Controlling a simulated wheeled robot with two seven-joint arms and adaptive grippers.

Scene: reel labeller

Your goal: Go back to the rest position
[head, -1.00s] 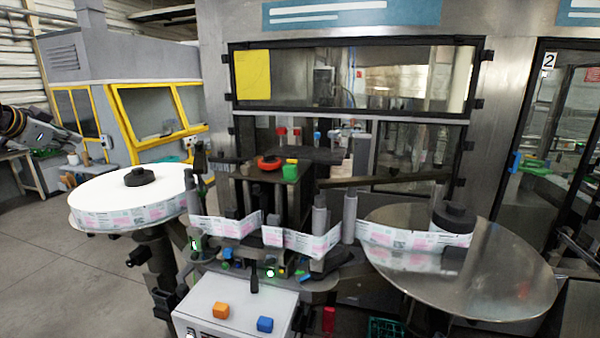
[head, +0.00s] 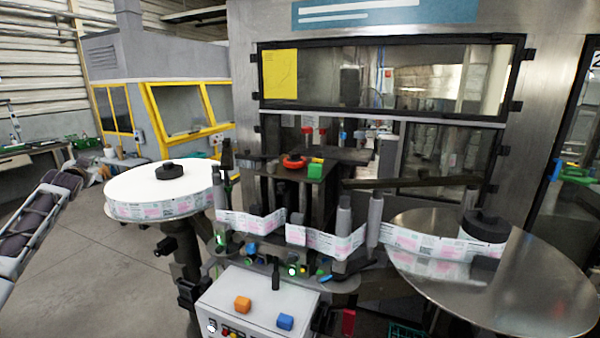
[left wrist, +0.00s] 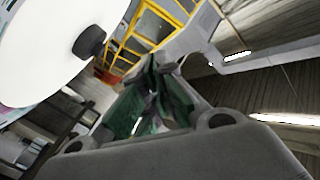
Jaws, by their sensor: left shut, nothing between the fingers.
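My left gripper (left wrist: 155,100) shows in the left wrist view. Its dark greenish fingers are closed together with nothing between them. In the head view, part of my left arm (head: 38,225) reaches in at the left edge, left of and apart from the white label reel (head: 160,185). The same reel fills the upper left of the left wrist view (left wrist: 50,40). My right gripper is in neither view. The label web (head: 250,222) runs from the reel across the labeller's rollers to the dark core (head: 485,225) on the metal disc (head: 510,290).
A white control box (head: 258,298) with an orange block (head: 242,304) and a blue block (head: 285,321) stands in front. A yellow-framed grey machine (head: 180,105) and a side bench (head: 30,155) are behind left. Open floor (head: 95,265) lies between my left arm and the labeller.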

